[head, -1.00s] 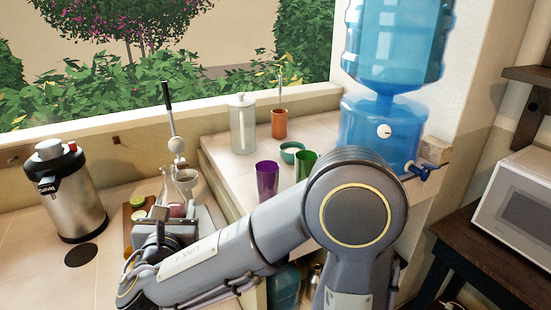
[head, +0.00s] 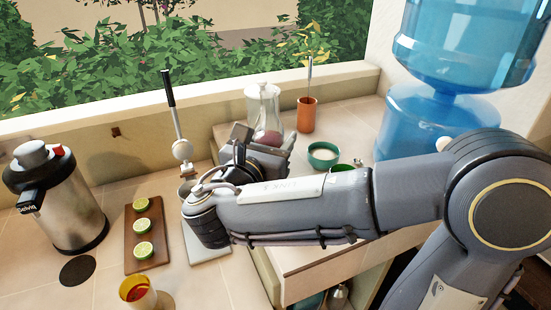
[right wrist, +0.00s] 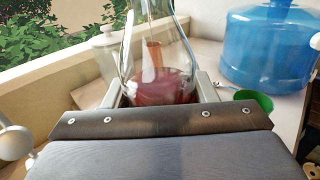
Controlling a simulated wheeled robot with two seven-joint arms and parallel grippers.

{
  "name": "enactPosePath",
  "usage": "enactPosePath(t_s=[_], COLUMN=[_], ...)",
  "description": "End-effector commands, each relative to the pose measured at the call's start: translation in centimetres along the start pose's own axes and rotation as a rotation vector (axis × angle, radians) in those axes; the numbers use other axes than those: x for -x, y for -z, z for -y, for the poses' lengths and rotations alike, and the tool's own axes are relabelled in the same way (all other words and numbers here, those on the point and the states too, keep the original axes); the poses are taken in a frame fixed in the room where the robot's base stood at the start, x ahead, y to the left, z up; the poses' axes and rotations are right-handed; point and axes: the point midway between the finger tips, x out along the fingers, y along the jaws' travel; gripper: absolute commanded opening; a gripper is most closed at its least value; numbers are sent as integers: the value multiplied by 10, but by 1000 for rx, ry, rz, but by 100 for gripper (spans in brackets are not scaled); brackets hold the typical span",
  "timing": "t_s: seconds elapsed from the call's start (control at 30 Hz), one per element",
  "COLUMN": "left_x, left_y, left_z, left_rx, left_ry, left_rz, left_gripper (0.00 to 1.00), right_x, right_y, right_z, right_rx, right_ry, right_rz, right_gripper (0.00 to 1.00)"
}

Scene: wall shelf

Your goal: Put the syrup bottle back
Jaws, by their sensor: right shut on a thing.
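The syrup bottle (right wrist: 160,88) is clear glass with dark red liquid at its bottom. My right gripper (right wrist: 160,95) is shut on it, one finger on each side, in the right wrist view. In the head view the bottle (head: 267,138) shows just beyond my right gripper (head: 255,150), over or near the raised tiled counter. It looks roughly upright; I cannot tell whether its base touches anything. My left gripper is not in view.
An orange holder (head: 306,115), a teal bowl (head: 323,155) and a blue water dispenser (head: 430,120) stand on the raised counter. Lower left are a steel flask (head: 62,200), a board with limes (head: 153,212), an amber glass (head: 138,291) and a citrus press (head: 182,150).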

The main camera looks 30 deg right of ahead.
Motion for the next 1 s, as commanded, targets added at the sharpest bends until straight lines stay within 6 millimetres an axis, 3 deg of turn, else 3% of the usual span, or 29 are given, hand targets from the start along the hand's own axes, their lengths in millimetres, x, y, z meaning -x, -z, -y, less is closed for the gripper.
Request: enactPosePath(t_s=[0.2,0.43,0.77,1.0], left_x=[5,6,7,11], left_y=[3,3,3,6], left_z=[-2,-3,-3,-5], left_rx=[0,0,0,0], left_ry=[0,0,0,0], left_rz=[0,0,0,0], left_gripper=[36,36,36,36], right_x=[-46,-77,-94,-98], right_y=[20,56,79,108], right_z=[-18,-31,-38,-40], right_rx=[4,4,1,3], right_ry=[5,2,0,-1], right_rz=[1,1,2,1], right_gripper=[14,14,14,14])
